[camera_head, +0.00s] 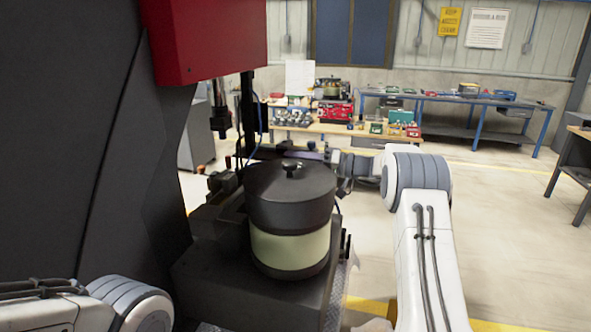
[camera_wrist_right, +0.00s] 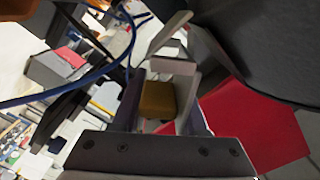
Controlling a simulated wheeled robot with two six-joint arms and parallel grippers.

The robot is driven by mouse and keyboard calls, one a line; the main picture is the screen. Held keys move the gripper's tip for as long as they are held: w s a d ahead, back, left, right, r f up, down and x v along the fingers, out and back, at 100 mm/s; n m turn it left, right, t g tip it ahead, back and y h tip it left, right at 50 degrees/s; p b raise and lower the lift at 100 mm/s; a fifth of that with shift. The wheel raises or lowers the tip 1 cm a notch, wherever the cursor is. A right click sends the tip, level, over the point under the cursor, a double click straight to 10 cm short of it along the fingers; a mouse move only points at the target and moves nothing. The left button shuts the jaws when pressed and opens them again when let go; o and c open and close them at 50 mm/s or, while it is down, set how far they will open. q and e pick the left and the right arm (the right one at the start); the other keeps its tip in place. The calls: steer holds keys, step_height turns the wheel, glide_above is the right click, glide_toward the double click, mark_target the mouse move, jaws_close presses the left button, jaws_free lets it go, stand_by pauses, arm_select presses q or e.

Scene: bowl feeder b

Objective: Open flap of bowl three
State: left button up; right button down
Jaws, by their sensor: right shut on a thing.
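The bowl feeder (camera_head: 290,245) stands upright on a dark machine base in the middle of the head view, with a dark knobbed lid and a pale green band. My right arm reaches from the right to behind the lid, and my right gripper (camera_head: 292,153) is partly hidden there. In the right wrist view, my right gripper (camera_wrist_right: 165,72) is shut on a thin grey plate-like part (camera_wrist_right: 174,66), which looks like the flap. The flap's hinge and how far it stands open cannot be told. My left gripper is out of view.
A dark machine body with a red box (camera_head: 205,40) fills the left side of the head view. A bench with small parts (camera_head: 340,130) and a blue-framed table (camera_head: 460,101) stand behind. Open floor lies to the right. A blue cable (camera_wrist_right: 75,88) crosses the wrist view.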

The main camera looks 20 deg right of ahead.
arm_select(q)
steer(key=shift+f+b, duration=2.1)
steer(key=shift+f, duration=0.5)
arm_select(e)
steer(key=shift+w+d+f+m, duration=0.2)
steer(key=shift+f+m, duration=0.35)
steer(key=shift+m, duration=0.8)
steer(key=shift+w+d+f+m, duration=0.15)
steer(key=shift+f+m, duration=0.45)
steer(key=shift+m, duration=0.7)
steer(key=shift+w+d+f+m, duration=0.1)
steer(key=shift+w+f+m, duration=0.3)
steer(key=shift+m, duration=0.95)
steer(key=shift+s+f, duration=0.15)
steer(key=shift+f, duration=0.05)
steer(key=c, duration=0.5)
jaws_free()
steer(key=shift+r, duration=0.1)
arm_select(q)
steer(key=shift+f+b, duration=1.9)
arm_select(e)
steer(key=shift+v, duration=5.25)
